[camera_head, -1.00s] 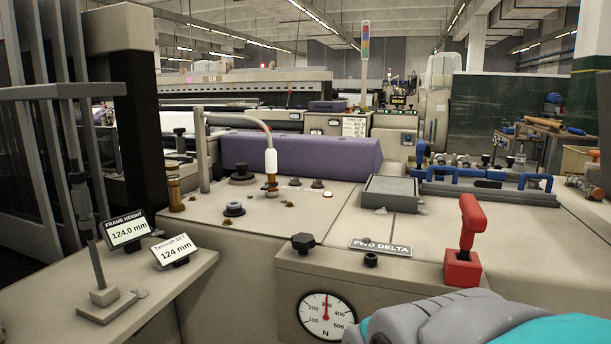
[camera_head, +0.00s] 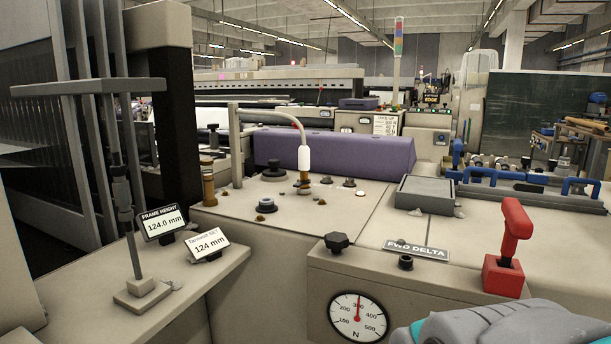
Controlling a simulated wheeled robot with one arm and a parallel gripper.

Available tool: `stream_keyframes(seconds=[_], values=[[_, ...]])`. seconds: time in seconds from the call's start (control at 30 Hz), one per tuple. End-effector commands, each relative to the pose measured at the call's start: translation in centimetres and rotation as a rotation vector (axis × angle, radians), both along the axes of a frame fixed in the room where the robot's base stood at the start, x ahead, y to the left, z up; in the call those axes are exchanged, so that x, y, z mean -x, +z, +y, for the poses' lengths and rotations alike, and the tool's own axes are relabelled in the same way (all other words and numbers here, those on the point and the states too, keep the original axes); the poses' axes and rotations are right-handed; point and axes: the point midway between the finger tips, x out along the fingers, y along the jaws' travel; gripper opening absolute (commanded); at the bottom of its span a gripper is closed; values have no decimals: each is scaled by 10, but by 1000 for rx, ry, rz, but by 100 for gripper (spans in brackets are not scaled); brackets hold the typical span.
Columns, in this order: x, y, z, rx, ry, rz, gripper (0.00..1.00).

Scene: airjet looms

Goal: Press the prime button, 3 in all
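No control in view carries a readable prime label, so I cannot tell which one is the prime button. Candidates on the loom's beige deck (camera_head: 330,222) are a black round knob (camera_head: 266,205), a larger dark knob (camera_head: 273,169) and several small dark and white buttons around the white-tipped post (camera_head: 304,160). A black knob (camera_head: 336,242) and a short black cylinder (camera_head: 405,262) sit on the front block. My gripper is not in view. Only a grey and teal part of my arm shows at the bottom right.
A red lever (camera_head: 509,248) stands at the front right by the PWD DELTA plate (camera_head: 417,250). A dial (camera_head: 357,317) marked N reads about 300. A frame height display (camera_head: 161,223) shows 124.0 mm; a second sign (camera_head: 207,243) reads 124 mm. A purple block (camera_head: 335,152) lies behind.

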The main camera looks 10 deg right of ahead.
Motion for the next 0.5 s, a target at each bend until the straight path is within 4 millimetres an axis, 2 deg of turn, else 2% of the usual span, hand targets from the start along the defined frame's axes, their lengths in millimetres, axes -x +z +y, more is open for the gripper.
stream_keyframes(seconds=[0.07,0.5], values=[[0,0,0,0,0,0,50],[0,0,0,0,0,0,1]])
